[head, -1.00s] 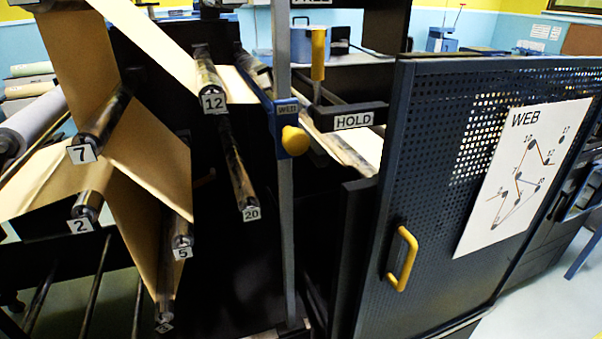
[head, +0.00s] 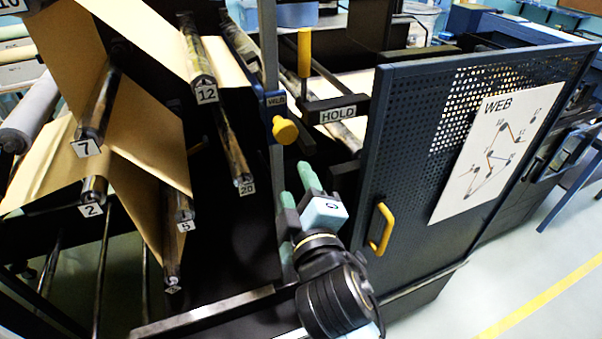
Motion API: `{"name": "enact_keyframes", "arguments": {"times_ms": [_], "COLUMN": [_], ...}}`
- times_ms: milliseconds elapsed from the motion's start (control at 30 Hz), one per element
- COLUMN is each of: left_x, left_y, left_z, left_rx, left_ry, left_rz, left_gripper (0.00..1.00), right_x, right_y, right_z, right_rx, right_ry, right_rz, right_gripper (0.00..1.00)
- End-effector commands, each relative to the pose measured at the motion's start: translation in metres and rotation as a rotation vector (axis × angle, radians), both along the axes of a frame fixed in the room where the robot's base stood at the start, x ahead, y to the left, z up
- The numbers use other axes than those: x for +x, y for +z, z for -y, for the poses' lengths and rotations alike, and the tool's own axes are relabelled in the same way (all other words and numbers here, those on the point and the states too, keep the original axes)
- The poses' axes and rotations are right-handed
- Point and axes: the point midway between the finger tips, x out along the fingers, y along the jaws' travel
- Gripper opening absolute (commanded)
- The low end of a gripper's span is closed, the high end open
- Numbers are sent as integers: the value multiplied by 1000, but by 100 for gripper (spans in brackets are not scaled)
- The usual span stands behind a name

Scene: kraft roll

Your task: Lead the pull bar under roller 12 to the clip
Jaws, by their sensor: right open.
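Roller 12 (head: 204,75) is a dark roller with a numbered end plate at upper centre. A tan kraft web (head: 146,32) slopes down from the upper left towards it, and more paper shows behind it to the right. I cannot make out the pull bar. A blue block marked WEB (head: 275,99), with a yellow knob (head: 285,130), sits on the grey upright post; I cannot tell if it is the clip. My right gripper (head: 296,200) is open, its green fingers apart and empty, below the knob and right of roller 20 (head: 241,165). My left gripper is out of view.
Roller 7 (head: 97,120), roller 2 (head: 95,190) and roller 5 (head: 184,205) carry paper at left. A HOLD bracket (head: 337,111) with a yellow handle (head: 304,52) juts out above my gripper. A perforated door (head: 400,150) with a yellow pull (head: 381,229) stands close on the right.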

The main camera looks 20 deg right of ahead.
Motion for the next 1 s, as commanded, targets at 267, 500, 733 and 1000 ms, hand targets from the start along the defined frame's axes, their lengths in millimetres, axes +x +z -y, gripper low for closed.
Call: {"name": "enact_keyframes", "arguments": {"times_ms": [267, 500, 733, 1000], "left_x": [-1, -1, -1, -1], "left_y": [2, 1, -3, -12], "left_z": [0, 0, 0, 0], "left_rx": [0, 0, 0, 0], "left_ry": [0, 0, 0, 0], "left_rz": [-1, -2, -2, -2], "left_gripper": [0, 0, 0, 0], "right_x": [10, 45, 80, 114], "right_y": [16, 16, 15, 14], "right_z": [7, 11, 16, 20], "right_rx": [-9, -8, -6, -6], "right_ry": [-17, -16, -16, -16], "right_rz": [28, 27, 26, 24], "right_gripper": [51, 51, 51, 51]}}
